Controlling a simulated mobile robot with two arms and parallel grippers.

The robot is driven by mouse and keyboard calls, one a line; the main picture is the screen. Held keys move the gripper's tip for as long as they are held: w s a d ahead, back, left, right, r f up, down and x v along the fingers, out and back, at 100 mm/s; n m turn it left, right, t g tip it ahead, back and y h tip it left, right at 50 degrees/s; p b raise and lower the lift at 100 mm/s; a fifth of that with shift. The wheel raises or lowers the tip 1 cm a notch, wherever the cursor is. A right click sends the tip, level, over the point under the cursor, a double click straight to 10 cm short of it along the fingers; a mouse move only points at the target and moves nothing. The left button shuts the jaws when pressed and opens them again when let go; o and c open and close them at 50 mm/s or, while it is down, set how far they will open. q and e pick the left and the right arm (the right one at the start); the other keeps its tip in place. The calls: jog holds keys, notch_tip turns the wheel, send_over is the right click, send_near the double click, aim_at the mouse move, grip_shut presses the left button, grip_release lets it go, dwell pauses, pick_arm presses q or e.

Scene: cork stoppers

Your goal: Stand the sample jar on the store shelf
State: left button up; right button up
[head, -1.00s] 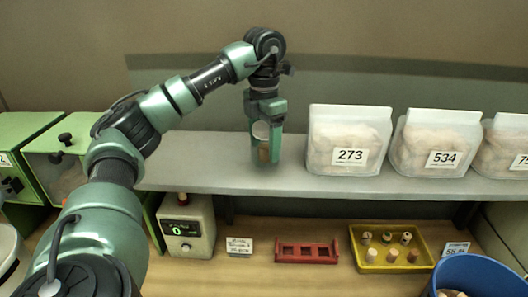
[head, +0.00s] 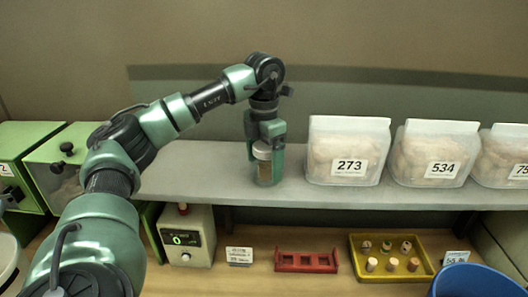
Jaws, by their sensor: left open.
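The sample jar (head: 265,172), a small clear jar with a pale lid and brownish contents, is upright on the grey store shelf (head: 200,172), left of the bag marked 273. My left gripper (head: 265,158) points straight down over it, with one finger on each side of the jar. Its fingers are open, and they hide parts of the jar's sides. I cannot tell whether either finger still touches the glass. My right gripper is not in view.
Bags marked 273 (head: 346,150) and 534 (head: 432,153) stand right of the jar, with another at the edge. Below are a meter (head: 187,236), a red rack (head: 306,262), a yellow tray of corks (head: 358,274) and a blue bin (head: 480,281). The shelf's left part is clear.

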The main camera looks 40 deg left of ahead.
pick_arm(q)
notch_tip(320, 180, up, 12)
jog(key=shift+r, duration=0.1)
dwell(0.5)
dwell(0.5)
